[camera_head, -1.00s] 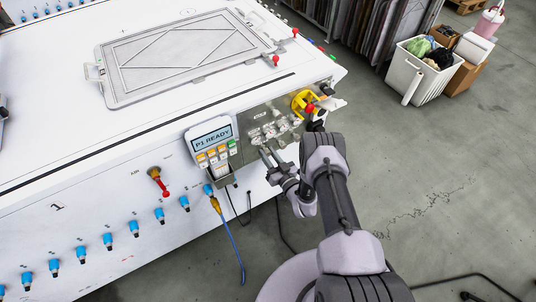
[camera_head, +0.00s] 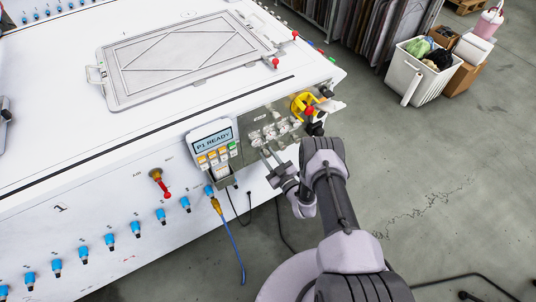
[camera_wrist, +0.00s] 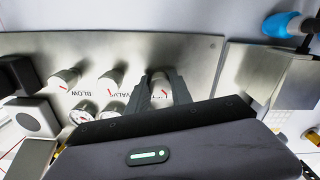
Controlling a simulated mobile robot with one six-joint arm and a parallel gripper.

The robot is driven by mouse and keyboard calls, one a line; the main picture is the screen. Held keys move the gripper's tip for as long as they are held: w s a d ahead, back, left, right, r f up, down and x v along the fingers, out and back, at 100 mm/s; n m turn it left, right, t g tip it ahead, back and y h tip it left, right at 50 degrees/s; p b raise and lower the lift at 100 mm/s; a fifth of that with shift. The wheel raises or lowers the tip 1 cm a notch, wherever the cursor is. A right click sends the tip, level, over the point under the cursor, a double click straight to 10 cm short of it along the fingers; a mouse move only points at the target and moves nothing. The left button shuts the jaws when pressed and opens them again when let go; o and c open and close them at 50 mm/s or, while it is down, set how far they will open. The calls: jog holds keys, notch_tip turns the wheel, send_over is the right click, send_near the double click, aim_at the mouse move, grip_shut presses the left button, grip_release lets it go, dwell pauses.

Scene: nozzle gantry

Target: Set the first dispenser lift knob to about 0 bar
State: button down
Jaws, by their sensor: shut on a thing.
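A metal control panel (camera_wrist: 205,58) carries several small silver knobs; it also shows in the head view (camera_head: 257,119). In the wrist view my gripper (camera_wrist: 159,85) has its two dark fingers on either side of one silver knob (camera_wrist: 160,88), shut on it. This knob is the one nearest the panel's right end there. A red mark shows on its face, and its label is mostly hidden by the fingers. Two other knobs, a left one (camera_wrist: 65,78) and a middle one (camera_wrist: 112,81), stand free beside it. In the head view my gripper (camera_head: 266,153) meets the panel's lower edge.
Small round gauges (camera_wrist: 82,115) sit beside the knobs, partly hidden by my gripper. A display (camera_head: 213,142) reading "P1 READY" stands left of the panel in the head view. A yellow and red switch (camera_head: 304,105) is to its right. Open floor lies to the right.

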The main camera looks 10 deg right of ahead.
jog(key=n+p, duration=0.1)
jog(key=n, duration=0.3)
jog(key=shift+n, duration=0.3)
jog(key=n+p, duration=0.1)
jog(key=n, duration=0.3)
jog(key=shift+n, duration=0.3)
jog(key=n, duration=0.4)
jog(key=shift+p, duration=0.35)
jog(key=shift+n, duration=2.3)
jog(key=shift+p, duration=0.3)
jog(key=c, duration=1.1)
grip_release()
jog(key=shift+c, duration=0.2)
